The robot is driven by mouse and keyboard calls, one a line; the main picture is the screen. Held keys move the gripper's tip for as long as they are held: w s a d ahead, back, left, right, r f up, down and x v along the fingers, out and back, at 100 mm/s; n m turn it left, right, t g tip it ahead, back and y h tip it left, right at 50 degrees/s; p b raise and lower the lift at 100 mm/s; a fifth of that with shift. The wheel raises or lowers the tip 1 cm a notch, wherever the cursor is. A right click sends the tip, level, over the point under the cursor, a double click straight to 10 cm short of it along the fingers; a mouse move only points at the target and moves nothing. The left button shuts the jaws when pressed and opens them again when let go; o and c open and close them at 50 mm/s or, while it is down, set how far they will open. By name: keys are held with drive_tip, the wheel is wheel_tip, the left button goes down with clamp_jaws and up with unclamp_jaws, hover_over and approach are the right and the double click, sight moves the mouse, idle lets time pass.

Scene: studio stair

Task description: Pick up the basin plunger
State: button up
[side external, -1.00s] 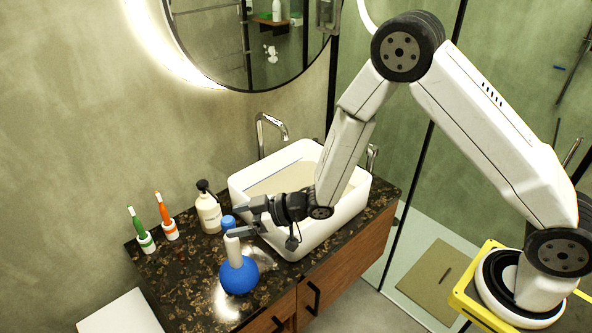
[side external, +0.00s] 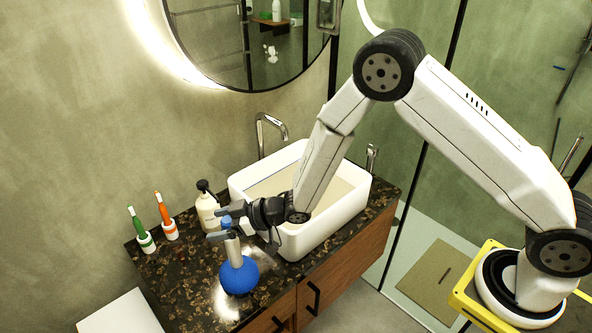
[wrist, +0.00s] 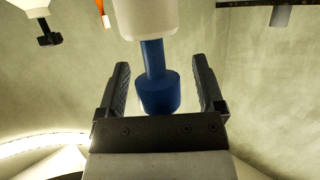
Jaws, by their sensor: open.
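The basin plunger (side external: 239,275) stands upright on the dark stone counter, with a blue bulb at the bottom, a pale handle and a blue top end. My gripper (side external: 221,224) is at the height of the upper handle, with its fingers to either side of it. In the wrist view the plunger's blue knob and pale handle (wrist: 158,92) show between the two black fingers of my gripper (wrist: 159,88). The fingers are open, with a gap visible on each side of the blue knob.
A pump bottle (side external: 207,209) stands just behind the gripper. The white basin (side external: 330,222) is right of the plunger, below my arm. The counter (side external: 190,285) is bare left of the plunger.

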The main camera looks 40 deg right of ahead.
clamp_jaws()
idle(1.4)
